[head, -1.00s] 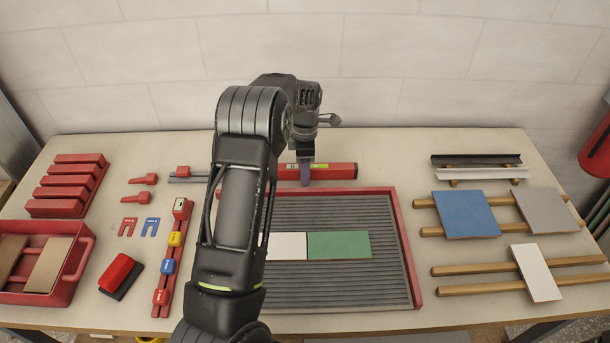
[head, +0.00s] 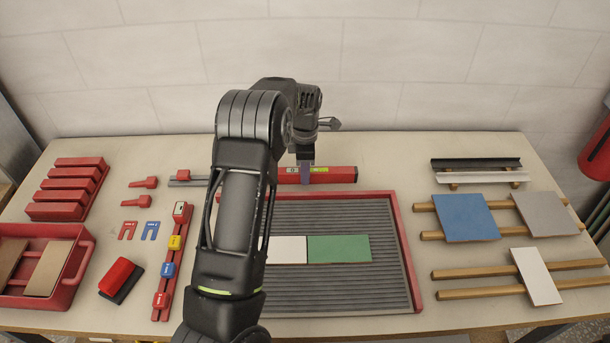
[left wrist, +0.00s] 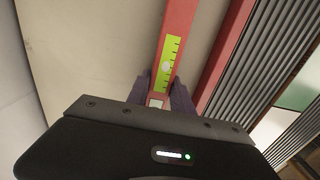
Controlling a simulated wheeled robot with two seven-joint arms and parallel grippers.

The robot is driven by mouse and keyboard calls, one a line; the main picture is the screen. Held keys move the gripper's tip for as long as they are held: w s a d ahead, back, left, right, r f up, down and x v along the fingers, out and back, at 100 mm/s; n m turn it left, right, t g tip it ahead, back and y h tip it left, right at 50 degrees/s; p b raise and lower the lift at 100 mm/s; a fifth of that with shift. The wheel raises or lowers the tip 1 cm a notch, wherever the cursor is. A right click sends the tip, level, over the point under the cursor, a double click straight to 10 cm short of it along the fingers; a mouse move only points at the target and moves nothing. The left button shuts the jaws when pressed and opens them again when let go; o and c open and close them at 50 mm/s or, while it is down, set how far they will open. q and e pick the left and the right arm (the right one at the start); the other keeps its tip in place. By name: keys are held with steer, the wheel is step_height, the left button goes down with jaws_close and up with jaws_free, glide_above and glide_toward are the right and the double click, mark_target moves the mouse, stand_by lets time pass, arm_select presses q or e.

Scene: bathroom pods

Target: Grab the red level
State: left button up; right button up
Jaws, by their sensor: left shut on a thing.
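The red level (head: 335,174) lies at the back of the table, just behind the ribbed tray. Its left part is hidden behind my left arm. In the left wrist view the level (left wrist: 181,30) shows a yellow-green strip with dark marks. My left gripper (head: 306,174) is shut on the level, and its fingers (left wrist: 165,95) sit on both sides of it in the left wrist view. I cannot tell whether the level is lifted off the table. My right gripper is not in view.
The red-rimmed ribbed tray (head: 395,290) holds a white tile (head: 288,250) and a green tile (head: 338,249). Tiles on wooden rails, including a blue tile (head: 465,215), fill the right. Red spacers and a red tub (head: 70,280) fill the left. A wall stands behind.

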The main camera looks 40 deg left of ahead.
arm_select(q)
jaws_close()
steer(key=shift+r, duration=0.15)
step_height(320, 180, up, 8)
steer(key=p, duration=0.5)
steer(key=shift+r, duration=0.9)
